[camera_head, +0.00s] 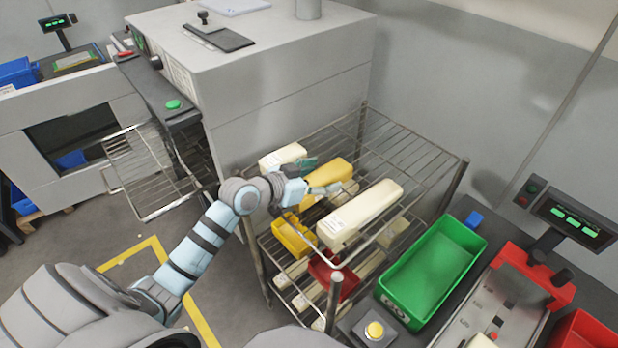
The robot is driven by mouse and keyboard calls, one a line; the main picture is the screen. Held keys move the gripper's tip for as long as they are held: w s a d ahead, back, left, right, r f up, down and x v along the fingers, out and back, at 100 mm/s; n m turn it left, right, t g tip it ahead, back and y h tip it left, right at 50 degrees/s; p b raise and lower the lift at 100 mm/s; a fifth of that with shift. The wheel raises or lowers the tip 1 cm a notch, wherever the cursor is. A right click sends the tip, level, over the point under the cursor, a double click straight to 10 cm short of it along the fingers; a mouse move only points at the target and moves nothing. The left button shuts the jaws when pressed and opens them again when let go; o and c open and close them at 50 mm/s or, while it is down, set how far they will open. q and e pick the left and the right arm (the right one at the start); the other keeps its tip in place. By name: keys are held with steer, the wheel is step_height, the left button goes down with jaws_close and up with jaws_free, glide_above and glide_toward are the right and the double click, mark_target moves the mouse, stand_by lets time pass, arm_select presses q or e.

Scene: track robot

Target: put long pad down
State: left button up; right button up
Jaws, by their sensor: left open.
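A long cream pad (360,213) with a small label at its near end lies on the top shelf of the wire rack (420,160). A yellow pad (331,174) and a shorter cream pad (283,157) lie farther back and to the left on the same shelf. My left gripper (326,189) is open, low over the shelf between the yellow pad and the long cream pad. Its fingers are small in the picture, and I cannot tell whether they touch either pad. My right gripper is not in view.
A yellow bin (291,236) and a red bin (333,277) are at the rack's front. A green bin (430,270) stands on the bench to the right. A large grey machine (270,80) stands behind the rack. The rack's corner posts rise around the shelf.

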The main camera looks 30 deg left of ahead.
arm_select(q)
steer(key=p+v, duration=0.3)
steer(key=v, duration=0.9)
steer(key=shift+r+p, duration=0.2)
steer(key=shift+p, duration=0.2)
steer(key=shift+w+f, duration=0.1)
